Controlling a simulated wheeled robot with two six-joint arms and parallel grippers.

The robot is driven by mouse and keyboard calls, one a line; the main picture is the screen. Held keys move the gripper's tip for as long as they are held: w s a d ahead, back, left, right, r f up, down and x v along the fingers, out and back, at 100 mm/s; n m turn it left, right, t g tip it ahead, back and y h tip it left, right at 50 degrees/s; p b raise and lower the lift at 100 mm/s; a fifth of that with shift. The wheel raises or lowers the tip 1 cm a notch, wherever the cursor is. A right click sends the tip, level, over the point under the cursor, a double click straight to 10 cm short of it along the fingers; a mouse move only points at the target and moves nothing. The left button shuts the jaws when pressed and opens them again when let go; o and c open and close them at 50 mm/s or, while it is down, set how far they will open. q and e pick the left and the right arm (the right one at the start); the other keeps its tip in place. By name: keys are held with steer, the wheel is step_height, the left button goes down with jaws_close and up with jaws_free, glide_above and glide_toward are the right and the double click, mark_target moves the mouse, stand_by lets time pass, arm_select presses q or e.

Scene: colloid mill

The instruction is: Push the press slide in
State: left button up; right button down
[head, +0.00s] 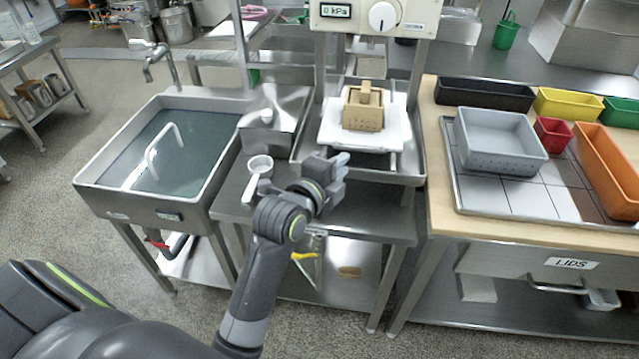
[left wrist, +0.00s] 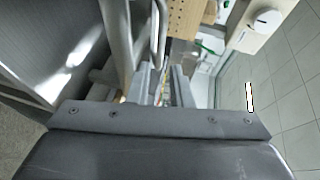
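The press slide (head: 333,135) is a white plate under the press head, lying in a steel tray frame (head: 410,165). A perforated wooden box (head: 362,113) with a wooden block on top stands on it. In the left wrist view, part of the wooden box (left wrist: 186,25) shows at the top. My left gripper (head: 340,168) is just in front of the tray's front edge, below the slide in the picture. Whether it touches the tray cannot be told. In the left wrist view its two fingers (left wrist: 161,88) stand apart with nothing clearly between them. My right gripper is not in view.
The press head (head: 360,18) with a dial and a "0 kPa" display hangs above. A sink (head: 90,180) with water is at left. A white scoop (head: 259,165) lies left of my gripper. At right, a wooden counter (head: 437,170) holds a grey bin (head: 500,140) and coloured bins.

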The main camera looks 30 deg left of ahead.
arm_select(q)
steer(key=d+v, duration=0.1)
steer(key=v, duration=0.6)
steer(key=shift+s+a, duration=0.35)
steer(key=shift+a, duration=0.15)
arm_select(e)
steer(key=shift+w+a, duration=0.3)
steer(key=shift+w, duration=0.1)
